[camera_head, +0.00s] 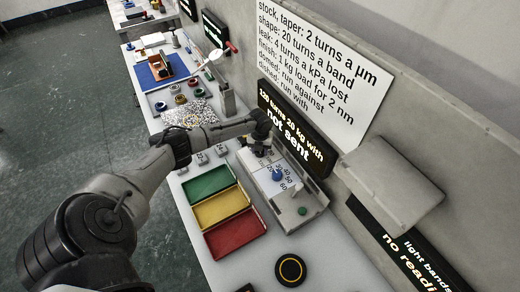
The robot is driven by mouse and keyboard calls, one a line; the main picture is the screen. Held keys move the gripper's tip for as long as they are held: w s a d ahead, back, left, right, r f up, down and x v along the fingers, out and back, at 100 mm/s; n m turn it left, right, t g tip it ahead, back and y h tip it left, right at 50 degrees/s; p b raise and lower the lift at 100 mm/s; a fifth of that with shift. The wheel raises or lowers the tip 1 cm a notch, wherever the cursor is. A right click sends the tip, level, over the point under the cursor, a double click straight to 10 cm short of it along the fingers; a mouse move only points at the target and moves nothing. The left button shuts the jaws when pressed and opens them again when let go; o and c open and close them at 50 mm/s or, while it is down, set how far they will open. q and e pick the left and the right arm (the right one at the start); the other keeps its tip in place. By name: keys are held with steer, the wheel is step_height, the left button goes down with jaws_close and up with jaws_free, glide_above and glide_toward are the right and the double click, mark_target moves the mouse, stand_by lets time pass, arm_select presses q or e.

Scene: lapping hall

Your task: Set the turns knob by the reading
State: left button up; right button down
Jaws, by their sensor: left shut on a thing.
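A pale control box (291,218) stands on the bench against the wall, with printed dial numbers on its top. My left gripper (261,151) is over the far end of the box, shut on what looks like a knob, mostly hidden by the fingers. Which knob is the turns knob cannot be told. The black display (293,130) behind reads about "120 turns 20 kg with" and "not sent"; its first number is partly unclear. My right gripper is out of view.
A white rule sign (320,62) is above. A second display (415,255) says "light bands", "no readi...", cut off. A green, yellow and red tray (222,208) lies left of the box. A black disc with a yellow ring (291,270) is in front. Bench (190,228) is clear beside the tray.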

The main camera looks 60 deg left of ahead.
arm_select(q)
steer(key=shift+r, duration=0.1)
steer(key=o, duration=0.9)
steer(key=shift+o, duration=0.2)
step_height(320, 180, up, 14)
steer(key=p, duration=0.1)
steer(key=shift+f, duration=0.2)
